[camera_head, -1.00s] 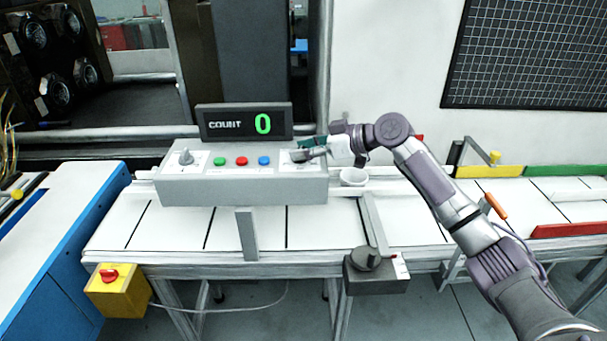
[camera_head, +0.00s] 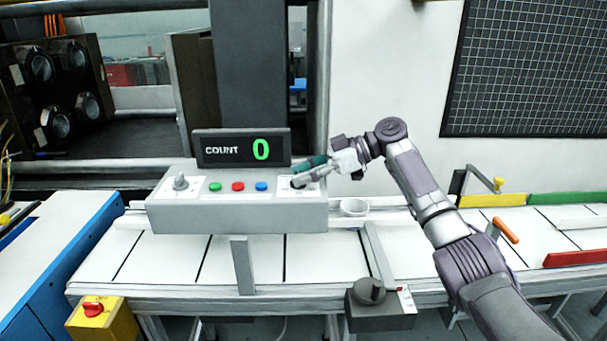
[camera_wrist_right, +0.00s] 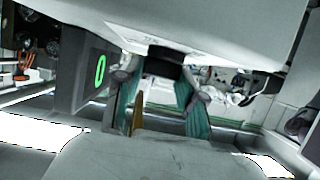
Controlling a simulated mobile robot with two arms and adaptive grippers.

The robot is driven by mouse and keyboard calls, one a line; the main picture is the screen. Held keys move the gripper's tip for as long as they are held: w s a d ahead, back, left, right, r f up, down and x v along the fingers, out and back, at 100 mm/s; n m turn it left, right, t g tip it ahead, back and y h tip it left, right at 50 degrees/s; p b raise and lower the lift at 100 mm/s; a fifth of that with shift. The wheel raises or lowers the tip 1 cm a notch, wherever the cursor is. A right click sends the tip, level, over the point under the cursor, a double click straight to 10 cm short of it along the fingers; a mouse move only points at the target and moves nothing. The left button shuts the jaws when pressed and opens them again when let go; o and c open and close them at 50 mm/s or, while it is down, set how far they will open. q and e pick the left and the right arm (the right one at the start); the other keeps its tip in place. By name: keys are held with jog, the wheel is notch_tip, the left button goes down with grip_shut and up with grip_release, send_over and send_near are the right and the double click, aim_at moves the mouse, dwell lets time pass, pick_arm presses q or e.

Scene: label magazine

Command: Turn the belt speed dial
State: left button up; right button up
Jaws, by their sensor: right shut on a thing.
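A dark knob (camera_wrist_right: 165,66) at the box's right end sits between my right gripper's teal-padded fingers in the right wrist view. I cannot read which knob is the belt speed dial. The counter display (camera_head: 242,149) shows a green 0. My left gripper is not in view.
Green, red and blue buttons (camera_head: 238,187) lie between the knobs. A small white cup (camera_head: 354,207) stands right of the box. A grey box with a dark dial (camera_head: 371,291) hangs at the belt's front edge. A yellow box with a red switch (camera_head: 103,318) is front left.

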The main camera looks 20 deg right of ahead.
jog(key=shift+f, duration=0.1)
jog(key=o, duration=1.1)
jog(key=shift+o, duration=0.2)
jog(key=shift+d+r, duration=0.2)
jog(key=shift+d, duration=0.05)
jog(key=v, duration=1.1)
jog(key=shift+d, duration=0.15)
jog(key=shift+s, duration=0.1)
